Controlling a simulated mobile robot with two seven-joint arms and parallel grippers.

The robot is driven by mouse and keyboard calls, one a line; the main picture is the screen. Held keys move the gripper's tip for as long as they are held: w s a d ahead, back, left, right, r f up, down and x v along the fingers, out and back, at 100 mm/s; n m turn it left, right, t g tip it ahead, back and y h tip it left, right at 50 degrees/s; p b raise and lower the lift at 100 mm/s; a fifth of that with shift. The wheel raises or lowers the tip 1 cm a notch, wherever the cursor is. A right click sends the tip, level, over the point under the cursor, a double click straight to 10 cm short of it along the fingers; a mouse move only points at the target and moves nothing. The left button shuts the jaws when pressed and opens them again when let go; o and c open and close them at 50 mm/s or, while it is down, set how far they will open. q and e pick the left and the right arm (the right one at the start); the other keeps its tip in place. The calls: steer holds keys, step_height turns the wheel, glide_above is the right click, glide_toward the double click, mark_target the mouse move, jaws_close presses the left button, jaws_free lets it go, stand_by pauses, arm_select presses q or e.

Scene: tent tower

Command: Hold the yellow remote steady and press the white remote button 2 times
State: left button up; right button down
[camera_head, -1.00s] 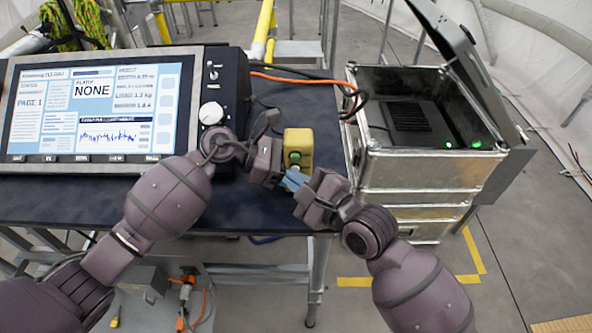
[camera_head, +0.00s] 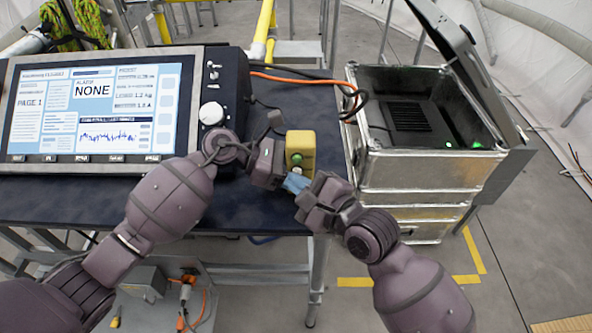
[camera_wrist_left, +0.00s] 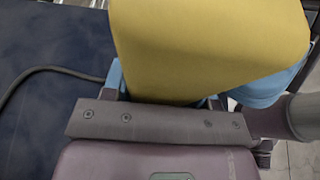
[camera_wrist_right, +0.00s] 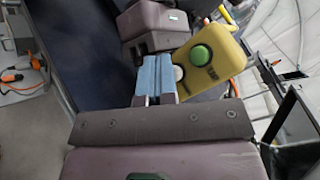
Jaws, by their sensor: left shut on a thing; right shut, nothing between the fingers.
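The yellow remote (camera_head: 302,143) is held upright above the right end of the dark table. My left gripper (camera_wrist_left: 190,92) is shut on it, with blue fingers on both sides. The green button (camera_wrist_right: 200,56) faces my right arm. The white button (camera_wrist_right: 178,73) sits beside it, partly hidden by my right fingertips. My right gripper (camera_wrist_right: 154,76) is shut and empty, its blue fingertips right at the white button. I cannot tell whether they touch it. In the head view the right fingertips (camera_head: 295,183) are just below the remote's button face.
A monitor console (camera_head: 90,105) with a white knob stands on the table (camera_head: 120,195) at left. An open metal case (camera_head: 430,165) with green lights stands at right. Black and orange cables (camera_head: 310,82) run behind the remote.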

arm_select(q)
steer(key=shift+w, duration=0.1)
arm_select(e)
steer(key=shift+s+f, duration=0.1)
steer(key=shift+s, duration=0.3)
arm_select(q)
steer(key=shift+a, duration=0.1)
arm_select(e)
steer(key=shift+s, duration=0.1)
arm_select(q)
steer(key=shift+w, duration=0.1)
arm_select(e)
steer(key=shift+s, duration=2.45)
arm_select(q)
steer(key=o, duration=1.2)
steer(key=shift+a, duration=0.15)
